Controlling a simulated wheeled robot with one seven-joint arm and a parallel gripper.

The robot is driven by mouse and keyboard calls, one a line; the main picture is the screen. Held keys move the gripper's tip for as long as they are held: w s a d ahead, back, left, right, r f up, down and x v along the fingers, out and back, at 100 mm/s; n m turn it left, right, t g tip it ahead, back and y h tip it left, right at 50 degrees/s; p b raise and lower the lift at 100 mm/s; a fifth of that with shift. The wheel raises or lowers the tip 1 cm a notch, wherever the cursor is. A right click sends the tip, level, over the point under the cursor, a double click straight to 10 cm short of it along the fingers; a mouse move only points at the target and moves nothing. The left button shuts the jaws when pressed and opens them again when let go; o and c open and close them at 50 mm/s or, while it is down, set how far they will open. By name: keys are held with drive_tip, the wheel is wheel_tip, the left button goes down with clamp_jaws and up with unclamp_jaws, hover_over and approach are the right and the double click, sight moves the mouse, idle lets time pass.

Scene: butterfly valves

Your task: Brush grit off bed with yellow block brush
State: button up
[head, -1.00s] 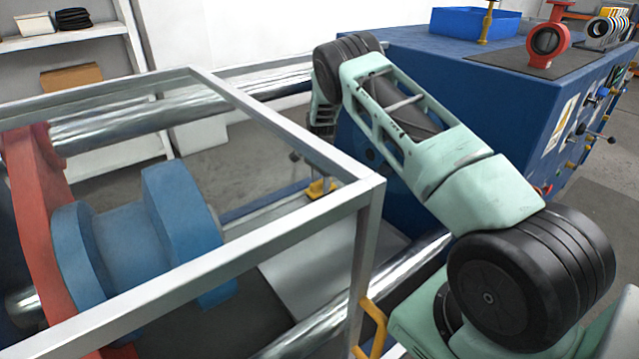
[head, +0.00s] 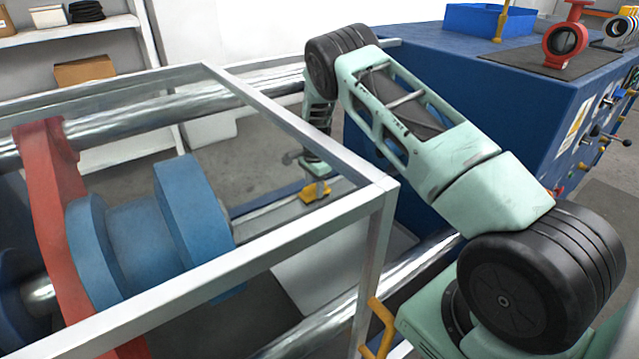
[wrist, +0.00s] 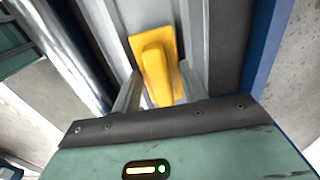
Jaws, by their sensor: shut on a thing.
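The yellow block brush (head: 315,192) is at the end of my arm, behind the clear guard frame in the head view. It also shows in the wrist view (wrist: 157,66), held between the two fingers of my gripper (wrist: 158,82). In the head view my gripper (head: 316,172) points down, shut on the brush. The brush is over or on the pale bed (head: 262,216), which runs between blue edges; whether it touches is unclear. The bed's grey surface shows beside the brush in the wrist view (wrist: 228,45). I cannot make out any grit.
The metal guard frame (head: 392,215) stands between my body and the bed. Shiny round bars (head: 205,98) run alongside the bed. A red plate (head: 50,200) and blue flanged part (head: 190,215) stand left. A blue cabinet (head: 480,95) carries a blue bin (head: 478,20) and red valve (head: 565,42).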

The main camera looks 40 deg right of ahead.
drive_tip(key=shift+a+p, duration=0.5)
drive_tip(key=shift+a, duration=4.1)
drive_tip(key=shift+d, duration=0.15)
drive_tip(key=shift+s+d+b, duration=0.1)
drive_tip(key=shift+d+b, duration=0.65)
drive_tip(key=shift+d, duration=3.4)
drive_tip(key=shift+s+d+r+b, duration=0.1)
drive_tip(key=shift+d+b, duration=0.3)
drive_tip(key=shift+d, duration=1.2)
drive_tip(key=shift+s+d+b, duration=0.1)
drive_tip(key=shift+d+b, duration=0.3)
drive_tip(key=shift+d, duration=1.2)
drive_tip(key=shift+a, duration=0.1)
drive_tip(key=shift+a+r+p, duration=0.2)
drive_tip(key=shift+a+p, duration=0.5)
drive_tip(key=shift+a, duration=1.5)
drive_tip(key=shift+w+a+f, duration=0.15)
drive_tip(key=shift+a, duration=1)
drive_tip(key=shift+w+a+f, duration=0.1)
drive_tip(key=shift+w+a, duration=0.05)
drive_tip(key=shift+a, duration=0.95)
drive_tip(key=shift+s+a+p, duration=0.1)
drive_tip(key=shift+a+p, duration=0.4)
drive_tip(key=shift+a, duration=2.45)
